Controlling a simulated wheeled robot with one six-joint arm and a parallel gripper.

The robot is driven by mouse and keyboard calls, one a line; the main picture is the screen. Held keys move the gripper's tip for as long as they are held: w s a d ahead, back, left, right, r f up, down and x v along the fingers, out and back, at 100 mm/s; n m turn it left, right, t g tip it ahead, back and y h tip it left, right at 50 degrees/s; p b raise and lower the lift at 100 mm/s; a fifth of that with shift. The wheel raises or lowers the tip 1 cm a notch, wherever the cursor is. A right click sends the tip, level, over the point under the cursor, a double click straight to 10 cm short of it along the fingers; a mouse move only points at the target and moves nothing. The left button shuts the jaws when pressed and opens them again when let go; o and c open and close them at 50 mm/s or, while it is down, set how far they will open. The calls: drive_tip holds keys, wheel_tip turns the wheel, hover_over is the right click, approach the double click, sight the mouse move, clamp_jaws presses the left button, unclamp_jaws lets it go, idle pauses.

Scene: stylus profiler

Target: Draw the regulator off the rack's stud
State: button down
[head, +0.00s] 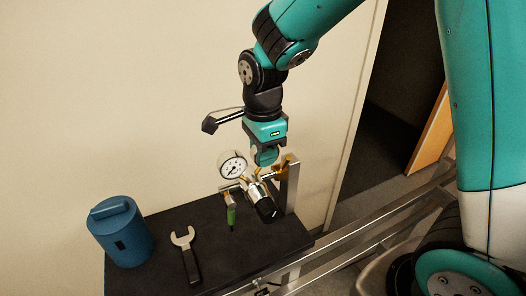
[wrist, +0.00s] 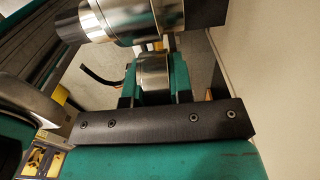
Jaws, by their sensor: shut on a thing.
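The regulator (head: 262,199) has a silvery body with a black end, a round white dial gauge and a green-tipped fitting hanging at its left. It is beside the rack's upright metal post (head: 292,190), with a brass-coloured part (head: 283,168) near the post's top. My gripper (head: 266,156) comes down from above and is shut on the regulator. In the wrist view my gripper (wrist: 153,78) has its teal fingers around a short metal cylinder, and the regulator's larger cylinder (wrist: 125,18) crosses the top. I cannot tell whether the regulator still touches the stud, which is hidden.
A dark tabletop (head: 180,225) lies below. It holds a blue canister (head: 122,235) and an open-ended wrench (head: 186,256) at the left. Metal rails (head: 360,225) run along the right. A pale wall (head: 120,90) stands close behind.

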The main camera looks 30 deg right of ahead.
sight(219, 163)
drive_tip(key=c, duration=1.7)
unclamp_jaws()
drive_tip(key=shift+r, duration=0.1)
clamp_jaws()
drive_tip(key=shift+a, duration=0.1)
drive_tip(key=shift+a, duration=0.5)
drive_tip(key=shift+a, duration=0.2)
drive_tip(key=shift+a+p, duration=0.45)
drive_tip(key=shift+a, duration=1.2)
drive_tip(key=shift+a+r+p, duration=0.5)
drive_tip(key=shift+a, duration=0.25)
drive_tip(key=shift+a+r+p, duration=0.45)
drive_tip(key=shift+a+p, duration=0.1)
drive_tip(key=shift+a, duration=0.25)
drive_tip(key=shift+a+r+p, duration=0.5)
drive_tip(key=shift+a, duration=0.45)
